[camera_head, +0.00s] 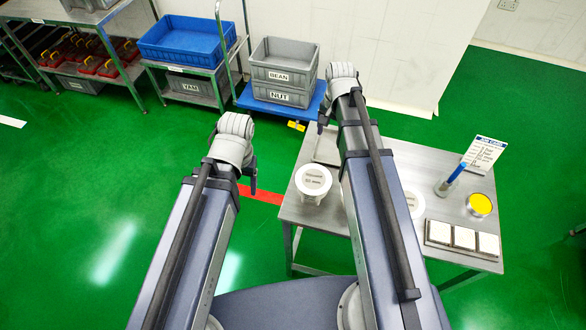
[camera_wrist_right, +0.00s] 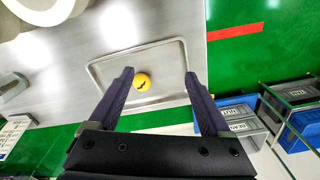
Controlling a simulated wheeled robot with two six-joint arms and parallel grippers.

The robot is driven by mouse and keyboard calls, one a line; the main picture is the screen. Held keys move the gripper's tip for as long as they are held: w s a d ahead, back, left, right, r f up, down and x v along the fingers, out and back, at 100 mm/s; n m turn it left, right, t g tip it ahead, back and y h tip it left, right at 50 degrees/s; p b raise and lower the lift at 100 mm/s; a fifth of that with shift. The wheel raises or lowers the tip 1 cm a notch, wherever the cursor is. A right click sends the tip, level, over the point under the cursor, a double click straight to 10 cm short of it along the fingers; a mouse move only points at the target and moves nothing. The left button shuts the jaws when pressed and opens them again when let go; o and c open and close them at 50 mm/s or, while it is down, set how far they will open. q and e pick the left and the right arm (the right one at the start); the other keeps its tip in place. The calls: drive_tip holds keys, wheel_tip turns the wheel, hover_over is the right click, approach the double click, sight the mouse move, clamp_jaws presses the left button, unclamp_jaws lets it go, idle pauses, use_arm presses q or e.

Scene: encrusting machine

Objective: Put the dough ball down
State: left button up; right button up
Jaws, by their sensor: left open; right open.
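The dough ball (camera_wrist_right: 142,82) is a small yellow ball with a dark mark on top. In the right wrist view it lies inside the shallow metal tray (camera_wrist_right: 108,68) on the steel table. My right gripper (camera_wrist_right: 159,73) is open, with the ball between the lines of its fingers, nearer the left finger and apparently not touched. In the head view my right arm hides the ball and part of the tray (camera_head: 328,150); the right gripper (camera_head: 322,124) is over that tray. My left gripper (camera_head: 252,180) is open and empty, left of the table above the floor.
The table (camera_head: 420,162) also bears a white round unit (camera_head: 313,181), another white round part (camera_head: 412,203), a yellow-topped tin (camera_head: 480,205), a cup with a blue tool (camera_head: 446,186), a job card (camera_head: 485,153) and white pads (camera_head: 463,238). Grey crates (camera_head: 283,75) stand behind.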

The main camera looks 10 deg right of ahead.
drive_tip(key=s+a+n+h, duration=0.1)
drive_tip(key=s+a+n, duration=1.1)
drive_tip(key=a, duration=0.4)
drive_tip(key=shift+s+a+n, duration=0.15)
drive_tip(key=shift+s+n, duration=0.15)
drive_tip(key=shift+s, duration=0.5)
drive_tip(key=shift+r, duration=0.1)
drive_tip(key=shift+c, duration=0.4)
